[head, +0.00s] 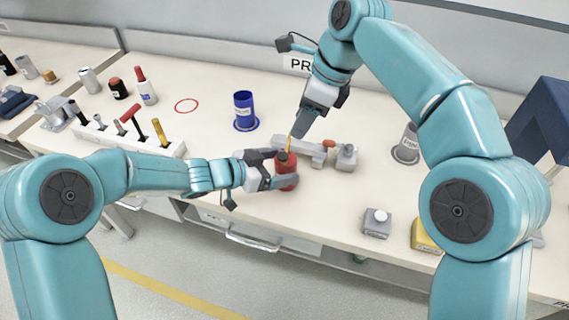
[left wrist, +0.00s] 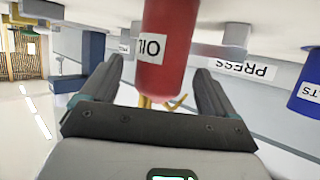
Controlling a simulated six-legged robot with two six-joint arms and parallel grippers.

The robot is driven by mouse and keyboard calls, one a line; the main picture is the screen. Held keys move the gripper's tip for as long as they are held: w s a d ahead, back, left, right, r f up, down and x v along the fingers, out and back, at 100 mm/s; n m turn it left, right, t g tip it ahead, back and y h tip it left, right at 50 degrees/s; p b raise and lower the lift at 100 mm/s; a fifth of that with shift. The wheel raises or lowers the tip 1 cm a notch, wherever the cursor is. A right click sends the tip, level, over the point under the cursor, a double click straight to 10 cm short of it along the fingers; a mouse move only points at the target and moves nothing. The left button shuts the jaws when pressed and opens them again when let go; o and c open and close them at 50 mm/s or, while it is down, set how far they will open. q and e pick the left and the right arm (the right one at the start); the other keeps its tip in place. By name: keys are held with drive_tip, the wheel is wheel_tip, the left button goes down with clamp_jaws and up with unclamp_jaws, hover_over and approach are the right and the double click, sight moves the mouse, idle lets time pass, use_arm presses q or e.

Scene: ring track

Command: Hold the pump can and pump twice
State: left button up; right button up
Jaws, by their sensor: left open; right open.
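The red pump can (head: 287,164) stands near the front edge of the workbench with a yellow spout at its top. In the left wrist view the can (left wrist: 166,30) appears upside down, with a white label reading OIL. My left gripper (head: 277,170) is open, with one finger on each side of the can; whether they touch it I cannot tell. My right gripper (head: 300,124) is open, pointing down just above and behind the can's top, close to the spout. The pump top is partly hidden.
A blue cup (head: 244,108) and a grey cup (head: 407,143) stand farther off. A tool rack (head: 100,134) is at left. A grey button box (head: 377,223) sits at right front.

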use_arm(q)
drive_tip(key=shift+x, duration=1.2)
drive_tip(key=c, duration=1.2)
use_arm(e)
drive_tip(key=shift+c, duration=0.3)
clamp_jaws()
idle(0.6)
